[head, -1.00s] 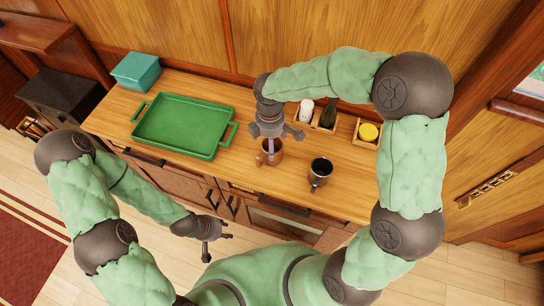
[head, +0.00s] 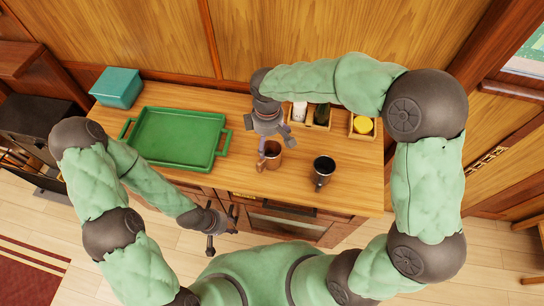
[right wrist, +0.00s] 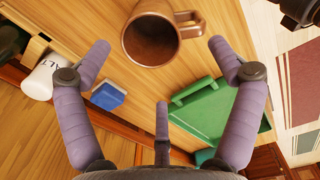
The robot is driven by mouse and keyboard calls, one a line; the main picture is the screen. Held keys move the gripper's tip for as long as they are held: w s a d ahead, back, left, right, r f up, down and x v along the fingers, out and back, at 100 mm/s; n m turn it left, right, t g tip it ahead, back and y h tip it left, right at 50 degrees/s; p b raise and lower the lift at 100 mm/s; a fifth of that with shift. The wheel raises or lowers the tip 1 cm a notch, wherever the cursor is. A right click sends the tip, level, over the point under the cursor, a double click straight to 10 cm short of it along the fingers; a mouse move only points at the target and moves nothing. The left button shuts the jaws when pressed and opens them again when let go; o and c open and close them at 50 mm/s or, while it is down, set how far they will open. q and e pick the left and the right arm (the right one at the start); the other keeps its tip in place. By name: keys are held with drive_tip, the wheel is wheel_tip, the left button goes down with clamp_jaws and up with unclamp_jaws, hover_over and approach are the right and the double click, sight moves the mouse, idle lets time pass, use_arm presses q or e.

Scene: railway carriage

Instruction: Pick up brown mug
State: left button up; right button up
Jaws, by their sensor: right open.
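The brown mug (head: 272,157) stands upright on the wooden counter, right of the green tray. It also shows large at the top of the right wrist view (right wrist: 150,42), open rim towards the camera, handle to the right. My right gripper (head: 270,142) is above and at the back of the mug, its fingers spread. In the right wrist view the right gripper (right wrist: 158,50) has the mug's lower rim between its two outer fingertips, with no clear contact. My left gripper (head: 222,228) is open and empty in front of the counter, away from the mug.
A dark mug (head: 323,170) stands right of the brown one. The green tray (head: 178,138) and a teal box (head: 117,87) are to the left. Wooden holders with a salt shaker (right wrist: 45,78) and a yellow-topped jar (head: 362,125) line the back. A blue block (right wrist: 108,96) lies nearby.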

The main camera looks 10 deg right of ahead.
sight(271, 152)
drive_tip(key=shift+w+d+f+b, duration=0.15)
drive_tip(key=shift+f+b, duration=0.25)
drive_tip(key=shift+f, duration=1.1)
drive_tip(key=shift+d+f+b, duration=0.1)
drive_tip(key=shift+f+b, duration=0.25)
drive_tip(key=shift+f, duration=1.2)
drive_tip(key=shift+w+d+f+b, duration=0.15)
drive_tip(key=shift+f+b, duration=0.25)
drive_tip(key=shift+f, duration=1.1)
drive_tip(key=shift+s, duration=0.1)
drive_tip(key=shift+r, duration=0.1)
drive_tip(key=c, duration=1.5)
